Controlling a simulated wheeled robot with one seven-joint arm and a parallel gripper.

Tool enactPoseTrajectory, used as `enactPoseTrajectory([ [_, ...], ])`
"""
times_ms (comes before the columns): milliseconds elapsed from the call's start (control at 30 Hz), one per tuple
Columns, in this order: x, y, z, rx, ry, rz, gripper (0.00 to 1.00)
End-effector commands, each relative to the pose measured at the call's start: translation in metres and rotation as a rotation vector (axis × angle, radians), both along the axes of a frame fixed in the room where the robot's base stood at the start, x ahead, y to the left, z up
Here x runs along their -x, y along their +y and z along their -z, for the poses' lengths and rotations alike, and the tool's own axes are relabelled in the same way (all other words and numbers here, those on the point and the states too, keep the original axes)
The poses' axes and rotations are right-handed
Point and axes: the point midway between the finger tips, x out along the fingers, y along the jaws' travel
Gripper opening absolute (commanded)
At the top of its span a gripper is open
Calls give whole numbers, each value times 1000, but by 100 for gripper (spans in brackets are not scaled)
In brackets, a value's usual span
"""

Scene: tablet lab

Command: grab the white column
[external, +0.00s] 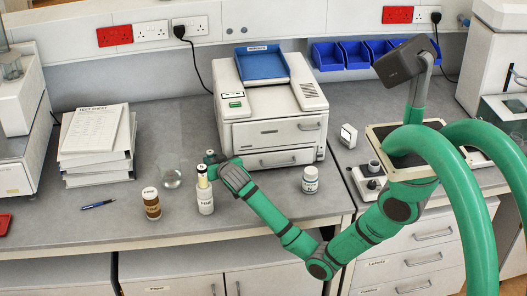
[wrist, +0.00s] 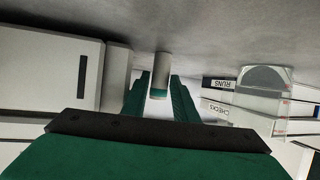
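The white column (wrist: 161,68) shows in the wrist view as a pale upright cylinder with a teal band at its end. It stands between the two teal fingers of my gripper (wrist: 160,82), with a narrow gap visible on each side. My gripper is open around it; contact is not visible. The wrist picture is upside down, so the bench is at the top. In the external view my gripper (external: 209,168) is low over the bench, beside a cream-topped white bottle (external: 205,200). The column is mostly hidden there by my gripper and this bottle.
A brown jar (external: 151,205) and a clear glass vessel (external: 171,179) stand left of the white bottle. A paper stack (external: 95,150) is farther left. A white machine (external: 272,130) stands behind on the right, with a small white jar (external: 310,180) in front.

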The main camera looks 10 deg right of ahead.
Motion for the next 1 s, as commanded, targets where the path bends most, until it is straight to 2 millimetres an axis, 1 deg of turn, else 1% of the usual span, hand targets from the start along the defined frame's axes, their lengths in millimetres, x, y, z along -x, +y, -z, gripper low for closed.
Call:
enactPoseTrajectory([
  [100,-6,2,3,-1,-1,-1,26],
  [300,-6,2,3,-1,-1,-1,26],
  [333,-6,2,3,-1,-1,-1,24],
  [433,-6,2,3,-1,-1,-1,0],
  [767,-6,2,2,-1,-1,-1,0],
  [867,-6,2,-3,-2,-2,-1,0],
  [1000,-7,2,-15,-3,-2,0,0],
])
